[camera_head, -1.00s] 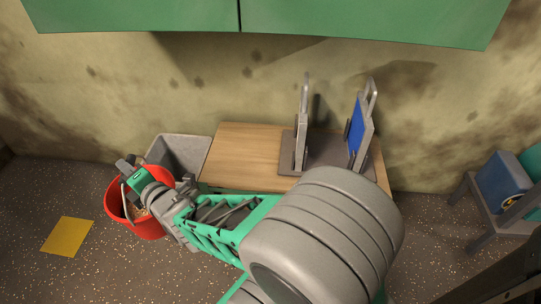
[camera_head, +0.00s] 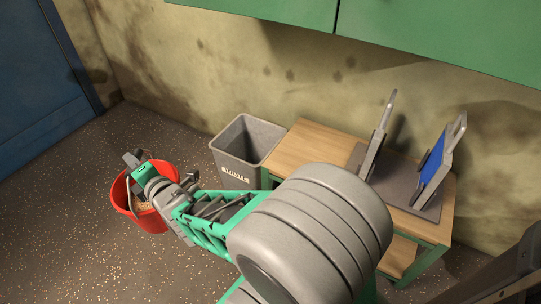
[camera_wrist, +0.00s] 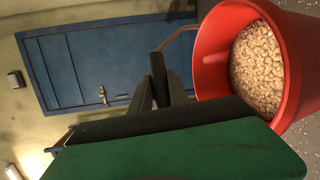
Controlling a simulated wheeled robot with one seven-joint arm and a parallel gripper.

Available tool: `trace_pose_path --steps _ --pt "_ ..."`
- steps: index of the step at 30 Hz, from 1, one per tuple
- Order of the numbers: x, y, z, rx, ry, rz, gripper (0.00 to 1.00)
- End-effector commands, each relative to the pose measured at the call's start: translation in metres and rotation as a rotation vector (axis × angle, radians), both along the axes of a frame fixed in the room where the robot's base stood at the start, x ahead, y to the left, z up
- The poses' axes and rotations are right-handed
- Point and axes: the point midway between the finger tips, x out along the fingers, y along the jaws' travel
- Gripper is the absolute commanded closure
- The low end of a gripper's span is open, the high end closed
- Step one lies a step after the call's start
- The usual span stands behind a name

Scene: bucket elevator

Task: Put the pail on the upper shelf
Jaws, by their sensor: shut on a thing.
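The red pail (camera_head: 145,215) is at the left in the head view, filled with pale, lumpy pieces. It hangs beside and below my gripper (camera_head: 132,168), over the speckled floor. In the wrist view, the pail (camera_wrist: 207,65) appears at the right, sideways, and its thin handle (camera_wrist: 178,37) runs to my fingertips (camera_wrist: 160,82). My gripper is shut on that handle. A wooden stand has a top board (camera_head: 305,147) and a lower board (camera_head: 398,257); my arm hides part of it. I cannot tell which surface is the upper shelf.
A grey bin (camera_head: 228,150) stands against the stand's left side. Green cabinets (camera_head: 420,30) overhang the wall. A blue door (camera_head: 40,100) is at left. Floor at left is clear.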

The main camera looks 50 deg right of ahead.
Motion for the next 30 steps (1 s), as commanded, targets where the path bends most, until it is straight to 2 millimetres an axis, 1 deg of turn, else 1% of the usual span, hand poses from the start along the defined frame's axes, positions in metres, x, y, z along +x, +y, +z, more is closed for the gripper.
trace_pose_path --steps 1,5,8,14,17,20,21,23,24,26,27,30 --pt "0.004 -0.01 0.009 -0.003 -0.011 -0.024 1.0" --pt "0.008 -0.039 0.013 -0.003 -0.003 -0.09 1.0" --pt "0.01 -0.066 0.017 -0.004 0.003 -0.151 1.0" --pt "0.009 -0.127 0.027 -0.004 0.011 -0.291 1.0" --pt "0.005 -0.162 0.031 -0.003 0.016 -0.37 1.0" --pt "-0.003 -0.2 0.037 -0.003 0.019 -0.457 1.0" --pt "-0.006 -0.216 0.04 -0.004 0.02 -0.495 1.0" --pt "-0.014 -0.242 0.044 -0.002 0.021 -0.554 1.0" --pt "-0.02 -0.259 0.046 -0.002 0.021 -0.595 1.0" --pt "-0.03 -0.285 0.05 -0.002 0.022 -0.658 1.0" --pt "-0.038 -0.303 0.052 -0.001 0.024 -0.701 1.0" --pt "-0.06 -0.344 0.059 0.0 0.021 -0.804 1.0"
